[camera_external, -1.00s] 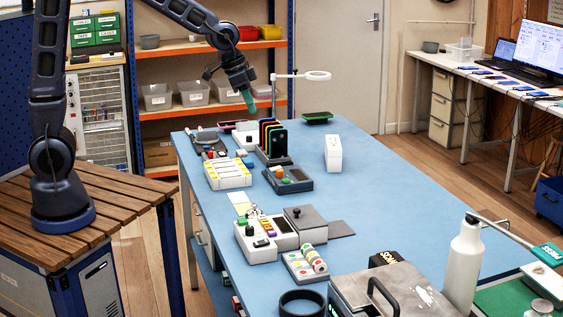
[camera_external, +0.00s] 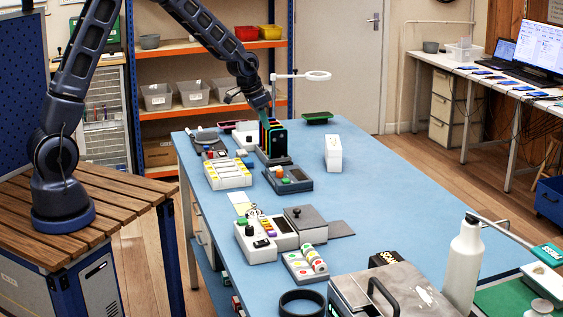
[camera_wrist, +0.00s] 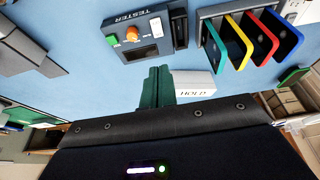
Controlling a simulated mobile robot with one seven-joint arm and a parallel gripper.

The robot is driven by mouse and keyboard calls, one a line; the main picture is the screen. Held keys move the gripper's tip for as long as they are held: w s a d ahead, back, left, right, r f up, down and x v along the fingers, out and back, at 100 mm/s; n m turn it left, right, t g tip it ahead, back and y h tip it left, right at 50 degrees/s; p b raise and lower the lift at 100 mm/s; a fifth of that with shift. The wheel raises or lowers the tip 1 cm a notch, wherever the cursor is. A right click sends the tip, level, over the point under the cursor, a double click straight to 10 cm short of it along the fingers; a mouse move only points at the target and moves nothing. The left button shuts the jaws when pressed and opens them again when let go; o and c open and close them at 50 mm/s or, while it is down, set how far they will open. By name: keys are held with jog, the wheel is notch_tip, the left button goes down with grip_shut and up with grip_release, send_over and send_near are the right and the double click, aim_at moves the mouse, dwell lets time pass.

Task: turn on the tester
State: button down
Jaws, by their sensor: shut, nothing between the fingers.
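The tester (camera_external: 289,180) is a dark grey box on the blue table, in front of the phone rack in the external view. In the wrist view the tester (camera_wrist: 138,46) carries the lettering TESTER, a green button (camera_wrist: 112,41), an orange knob (camera_wrist: 132,34), a white switch (camera_wrist: 156,27) and a dark screen (camera_wrist: 141,53). My gripper (camera_external: 265,118) is above the table by the rack, apart from the tester. In the wrist view its green fingers (camera_wrist: 158,85) are together and empty, below the tester in the picture.
The phone rack (camera_wrist: 210,38) with several coloured phones stands beside the tester; it also shows in the external view (camera_external: 275,160). A white box marked HOLD (camera_wrist: 194,85) is close to my fingers in the wrist view. The table's right side (camera_external: 380,180) is largely clear.

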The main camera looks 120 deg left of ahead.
aim_at(278, 167)
jog(key=shift+f, duration=0.15)
jog(key=x, duration=1.3)
jog(key=shift+s+d+f, duration=0.15)
jog(key=shift+d+f, duration=0.05)
jog(key=shift+f, duration=0.25)
jog(key=shift+f, duration=0.2)
jog(key=shift+s+d, duration=0.5)
jog(key=shift+s, duration=0.05)
jog(key=shift+r, duration=0.15)
jog(key=v, duration=1.3)
jog(key=shift+w+a+r, duration=0.15)
jog(key=shift+w+r, duration=0.05)
jog(key=shift+r, duration=0.25)
